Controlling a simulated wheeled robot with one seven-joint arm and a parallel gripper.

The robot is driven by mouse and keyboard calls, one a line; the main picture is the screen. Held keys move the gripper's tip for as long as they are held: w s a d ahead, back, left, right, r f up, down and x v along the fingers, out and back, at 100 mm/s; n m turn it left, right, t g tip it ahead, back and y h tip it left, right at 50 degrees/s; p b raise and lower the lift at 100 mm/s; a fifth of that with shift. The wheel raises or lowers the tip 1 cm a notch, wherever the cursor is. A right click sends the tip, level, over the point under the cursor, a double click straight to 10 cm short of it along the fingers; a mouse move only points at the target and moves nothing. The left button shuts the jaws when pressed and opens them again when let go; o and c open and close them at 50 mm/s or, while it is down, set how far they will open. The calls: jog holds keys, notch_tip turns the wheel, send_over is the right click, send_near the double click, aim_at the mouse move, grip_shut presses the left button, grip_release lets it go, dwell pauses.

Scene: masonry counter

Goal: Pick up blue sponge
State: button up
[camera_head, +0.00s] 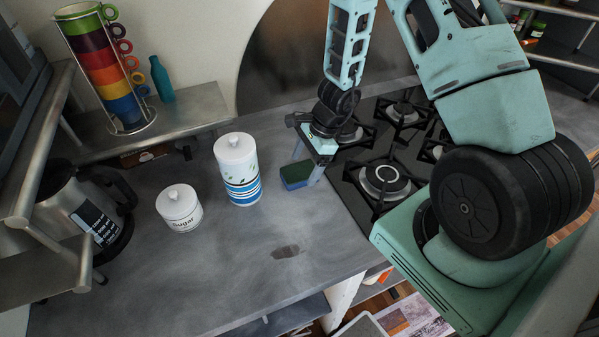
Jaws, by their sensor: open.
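The blue sponge (297,183) lies on the grey counter, just left of the black gas hob. Its upper face is dark green and its side is blue. My gripper (306,165) points down right at the sponge. Its jaws are open, with one finger up behind the sponge's far side and the other at its near right side. The sponge appears to lie between or right beside the fingers; I cannot tell whether they touch it.
A tall white canister (238,170) with blue stripes stands left of the sponge. A sugar jar (179,208) and a kettle (85,210) stand further left. The gas hob (385,182) is close on the right. The counter in front (220,270) is mostly clear, with a dark stain.

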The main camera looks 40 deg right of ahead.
aim_at(303, 170)
jog(key=shift+x, duration=0.95)
jog(key=c, duration=1.1)
jog(key=shift+c, duration=0.2)
jog(key=shift+r, duration=0.1)
notch_tip(303, 170, up, 10)
